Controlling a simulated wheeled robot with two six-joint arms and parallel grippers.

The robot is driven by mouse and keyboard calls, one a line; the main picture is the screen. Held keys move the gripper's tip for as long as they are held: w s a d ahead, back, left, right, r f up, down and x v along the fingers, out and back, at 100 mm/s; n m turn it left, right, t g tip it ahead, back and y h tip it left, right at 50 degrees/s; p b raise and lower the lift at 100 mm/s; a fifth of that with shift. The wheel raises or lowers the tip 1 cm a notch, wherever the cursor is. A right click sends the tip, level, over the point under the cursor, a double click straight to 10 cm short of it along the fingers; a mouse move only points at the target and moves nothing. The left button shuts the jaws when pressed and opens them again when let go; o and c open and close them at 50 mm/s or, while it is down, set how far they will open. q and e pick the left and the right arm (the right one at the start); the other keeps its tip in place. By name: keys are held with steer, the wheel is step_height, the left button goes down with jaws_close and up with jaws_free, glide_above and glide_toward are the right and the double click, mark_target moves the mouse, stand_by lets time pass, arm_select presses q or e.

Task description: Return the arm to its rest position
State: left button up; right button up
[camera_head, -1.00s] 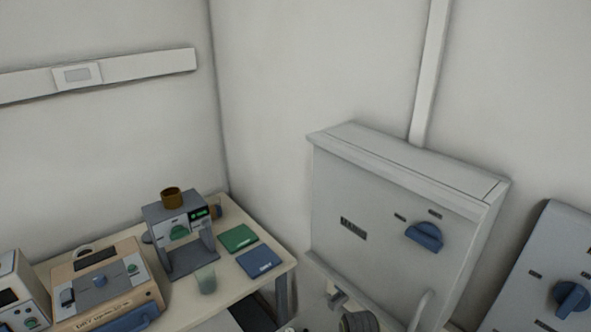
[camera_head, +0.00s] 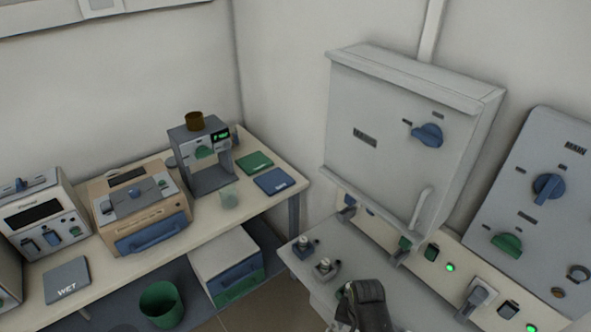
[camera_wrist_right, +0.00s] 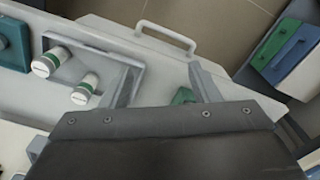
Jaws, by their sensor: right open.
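My right gripper shows in the right wrist view (camera_wrist_right: 163,82) with its two grey fingers spread apart and nothing held between them. Behind the fingers is a light grey surface, and a small green part (camera_wrist_right: 183,97) shows near the right finger; I cannot tell how far it is from the finger. In the head view the dark end of my right arm (camera_head: 367,302) is low, over the grey bench (camera_head: 325,258) below the wall cabinet. Its fingers are not clear there. My left arm and gripper are not in view.
A grey cabinet (camera_head: 385,110) with a blue knob hangs above the bench. A control panel (camera_head: 553,190) is at the right. Two white-and-green cylinders stand in a tray (camera_wrist_right: 128,75). The left table (camera_head: 140,262) carries several devices. A green bin (camera_head: 161,304) is below.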

steer(key=s+d+f+n+b, duration=0.15)
steer(key=s+f, duration=0.25)
steer(key=f, duration=0.4)
steer(key=s+d+f+b, duration=0.3)
steer(key=s+f, duration=0.2)
steer(key=f, duration=0.3)
steer(key=s+d+f+n+b, duration=0.1)
steer(key=s+d+f+b, duration=0.1)
steer(key=s+f, duration=0.4)
steer(key=s+d+f+n+b, duration=0.1)
steer(key=s+d+f, duration=0.4)
steer(key=s, duration=0.7)
steer(key=s+d+f+n+t+h+b, duration=0.1)
steer(key=s+d+f+b, duration=0.2)
steer(key=s+f, duration=0.6)
steer(key=shift+s+d+b, duration=0.2)
steer(key=shift+s+b, duration=0.15)
steer(key=shift+b, duration=0.25)
